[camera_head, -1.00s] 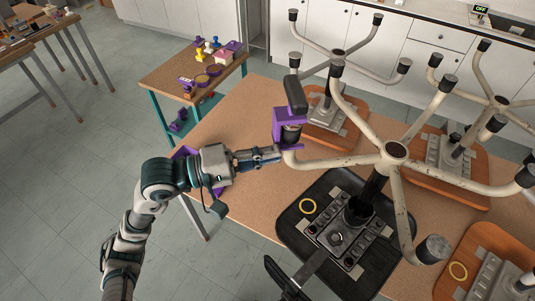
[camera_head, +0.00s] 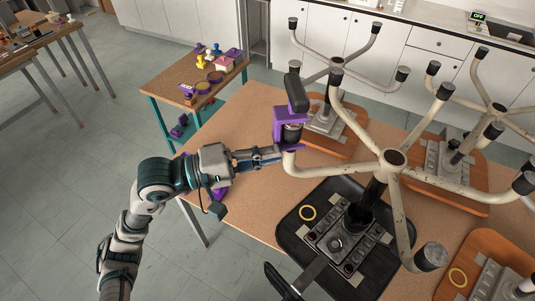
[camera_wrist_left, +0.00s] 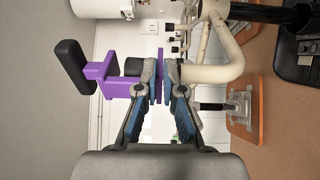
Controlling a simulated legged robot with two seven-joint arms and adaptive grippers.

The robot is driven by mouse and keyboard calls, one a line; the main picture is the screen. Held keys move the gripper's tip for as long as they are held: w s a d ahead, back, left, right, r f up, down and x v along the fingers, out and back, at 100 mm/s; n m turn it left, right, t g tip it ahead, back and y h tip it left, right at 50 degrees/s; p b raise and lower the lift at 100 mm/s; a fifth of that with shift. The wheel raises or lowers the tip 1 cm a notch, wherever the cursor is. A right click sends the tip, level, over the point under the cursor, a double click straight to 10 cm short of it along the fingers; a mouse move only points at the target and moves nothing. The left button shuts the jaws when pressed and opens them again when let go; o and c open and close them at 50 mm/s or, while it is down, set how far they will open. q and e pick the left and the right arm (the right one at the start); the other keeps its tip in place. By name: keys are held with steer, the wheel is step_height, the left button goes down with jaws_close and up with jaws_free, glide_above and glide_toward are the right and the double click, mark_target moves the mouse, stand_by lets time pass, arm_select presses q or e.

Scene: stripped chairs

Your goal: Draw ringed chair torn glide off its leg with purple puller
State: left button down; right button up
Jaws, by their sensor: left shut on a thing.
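The purple puller (camera_head: 279,128) with its black handle (camera_head: 294,88) sits at the end of a cream leg of the near upturned chair (camera_head: 350,166). A dark glide (camera_head: 291,133) shows inside its frame; I cannot tell whether it is torn. My left gripper (camera_head: 275,157) is shut on the puller's lower part, beside the leg end. In the left wrist view, the puller (camera_wrist_left: 112,74) shows between my fingers (camera_wrist_left: 162,78) and the handle. My right gripper is out of view.
A small side table (camera_head: 178,80) holds purple, yellow and white items. The brown tabletop (camera_head: 232,125) is bare at left.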

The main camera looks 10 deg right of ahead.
arm_select(q)
steer(key=shift+r, duration=0.5)
steer(key=shift+r+p, duration=0.3)
steer(key=shift+r, duration=0.05)
steer(key=shift+r, duration=0.25)
stand_by(0.6)
